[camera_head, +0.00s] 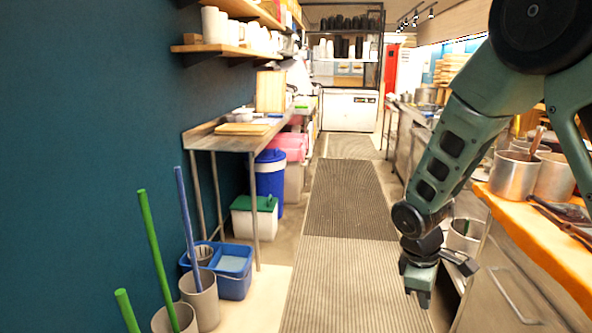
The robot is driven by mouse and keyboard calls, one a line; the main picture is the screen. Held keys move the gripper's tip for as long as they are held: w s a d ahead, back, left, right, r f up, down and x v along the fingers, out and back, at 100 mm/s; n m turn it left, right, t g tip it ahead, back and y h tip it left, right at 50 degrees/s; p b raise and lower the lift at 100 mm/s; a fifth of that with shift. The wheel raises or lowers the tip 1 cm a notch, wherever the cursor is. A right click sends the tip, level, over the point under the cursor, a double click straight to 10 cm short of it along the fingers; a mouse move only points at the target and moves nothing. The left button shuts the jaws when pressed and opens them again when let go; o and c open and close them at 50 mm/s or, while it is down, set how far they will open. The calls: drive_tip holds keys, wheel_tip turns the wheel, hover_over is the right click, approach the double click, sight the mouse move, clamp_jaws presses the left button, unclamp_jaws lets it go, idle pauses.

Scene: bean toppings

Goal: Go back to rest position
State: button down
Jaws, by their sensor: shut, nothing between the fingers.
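My gripper (424,298) hangs at the lower right in the head view, at the end of my green arm. It points down over the striped floor mat, left of the counter front. Its fingers are together with nothing between them. No held object shows.
An orange-topped counter (545,240) with metal pots (514,175) stands close on the right. A steel table (223,141), blue bucket (233,262) and bins with poles (200,297) line the left wall. The matted aisle (349,205) between is clear.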

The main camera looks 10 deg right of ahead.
drive_tip(key=s+a+r+m+y+p, duration=0.1)
drive_tip(key=s+a+r, duration=0.5)
drive_tip(key=s+a, duration=0.3)
drive_tip(key=s+a+r+m+y, duration=0.1)
drive_tip(key=s+a+r+y, duration=0.1)
drive_tip(key=s+a+r, duration=0.5)
drive_tip(key=s+a, duration=0.3)
drive_tip(key=s, duration=0.2)
drive_tip(key=shift+s+a+r+p, duration=0.15)
drive_tip(key=shift+r+p, duration=0.05)
drive_tip(key=shift+p, duration=0.15)
